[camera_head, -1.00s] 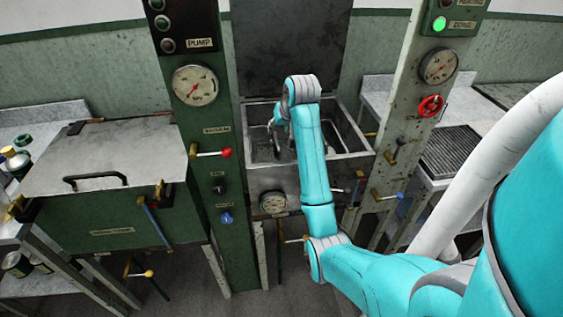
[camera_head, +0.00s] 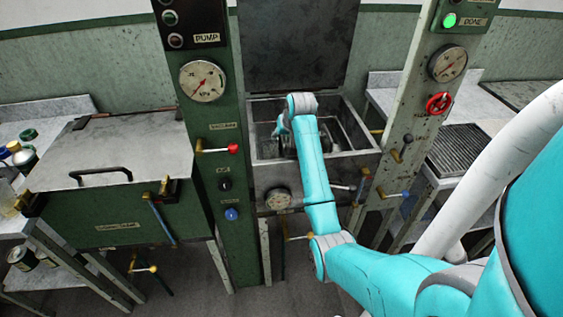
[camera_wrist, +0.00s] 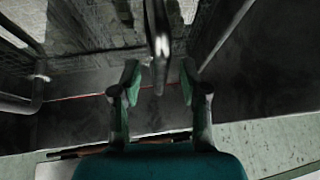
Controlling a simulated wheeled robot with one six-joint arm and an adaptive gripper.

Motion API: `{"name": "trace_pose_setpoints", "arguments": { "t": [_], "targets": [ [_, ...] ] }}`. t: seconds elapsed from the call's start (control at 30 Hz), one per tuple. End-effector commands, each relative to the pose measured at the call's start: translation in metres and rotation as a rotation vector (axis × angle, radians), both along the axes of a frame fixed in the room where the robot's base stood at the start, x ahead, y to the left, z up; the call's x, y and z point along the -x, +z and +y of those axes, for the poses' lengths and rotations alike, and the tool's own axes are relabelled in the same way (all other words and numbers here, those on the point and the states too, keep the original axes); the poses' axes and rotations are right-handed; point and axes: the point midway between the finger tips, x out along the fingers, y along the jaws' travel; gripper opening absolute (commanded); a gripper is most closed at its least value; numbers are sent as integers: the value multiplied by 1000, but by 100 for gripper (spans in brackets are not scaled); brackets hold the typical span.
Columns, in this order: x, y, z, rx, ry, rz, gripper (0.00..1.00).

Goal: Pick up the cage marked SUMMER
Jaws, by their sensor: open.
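My gripper (camera_wrist: 160,88) is open, its two fingers apart on either side of a grey metal bar (camera_wrist: 161,40) that looks like a cage handle. I cannot tell whether they touch it. Wire mesh of a cage (camera_wrist: 105,38) shows beyond the fingers in the wrist view. In the head view my arm reaches into the open steel basin (camera_head: 345,166), where dark cage parts (camera_head: 334,135) show beside my wrist. My arm hides much of the basin. No SUMMER marking is readable.
A green column with a pressure gauge (camera_head: 203,81) and a red-knobbed lever (camera_head: 232,148) stands left of the basin. A grey column with a red wheel (camera_head: 438,103) stands on the right. A closed green tank (camera_head: 110,165) is at left. The raised dark lid (camera_head: 297,45) stands behind.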

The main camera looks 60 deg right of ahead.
Motion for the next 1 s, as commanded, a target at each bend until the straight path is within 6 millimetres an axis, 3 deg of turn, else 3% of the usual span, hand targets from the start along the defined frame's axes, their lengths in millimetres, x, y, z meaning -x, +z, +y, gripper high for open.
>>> {"name": "trace_pose_setpoints", "arguments": {
  "t": [0.33, 0.5, 0.53, 1.0],
  "targets": [
    [-4, -7, -2, 1, 1, 0, 44],
    [-4, -7, -2, 1, 1, 0, 2],
    [-4, -7, -2, 1, 1, 0, 0],
    [-5, -4, -3, 3, 0, -2, 0]
  ]
}}
